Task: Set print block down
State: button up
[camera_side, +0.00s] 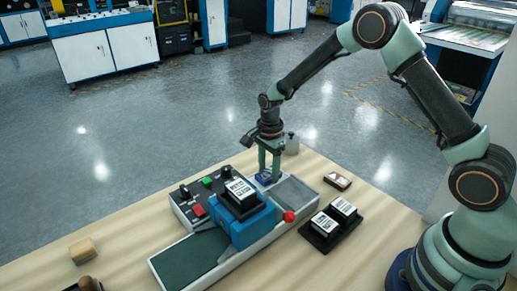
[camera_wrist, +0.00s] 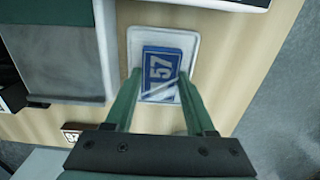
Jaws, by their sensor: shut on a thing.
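In the side view my gripper (camera_side: 268,176) points straight down beside the far edge of the laminating machine (camera_side: 208,246), shut on the blue block (camera_side: 264,178). Under the block is a white square pad with a raised rim (camera_wrist: 188,45). The block appears inside the rim; I cannot tell whether it touches the pad.
The machine has a blue roller housing (camera_side: 255,226) and a red knob (camera_side: 289,216). A black tray (camera_side: 318,241) with two labelled blocks and a small brown-edged block (camera_side: 337,181) are to the right. A wooden block (camera_side: 82,250) is at left. The table edge is close behind my gripper.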

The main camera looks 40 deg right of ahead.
aim_at(269, 173)
jog(key=shift+f, duration=0.15)
jog(key=o, duration=1.3)
jog(key=shift+o, duration=0.2)
notch_tip(269, 173, up, 13)
jog(key=s+r+n+t, duration=0.3)
jog(key=s+r+n, duration=0.5)
jog(key=r, duration=0.2)
jog(key=s+d+r+n+t, duration=0.1)
jog(key=s+n+t, duration=0.1)
jog(key=s+n, duration=0.8)
jog(key=shift+s+d+t, duration=0.25)
jog(key=shift+t, duration=0.05)
jog(key=shift+r, duration=0.15)
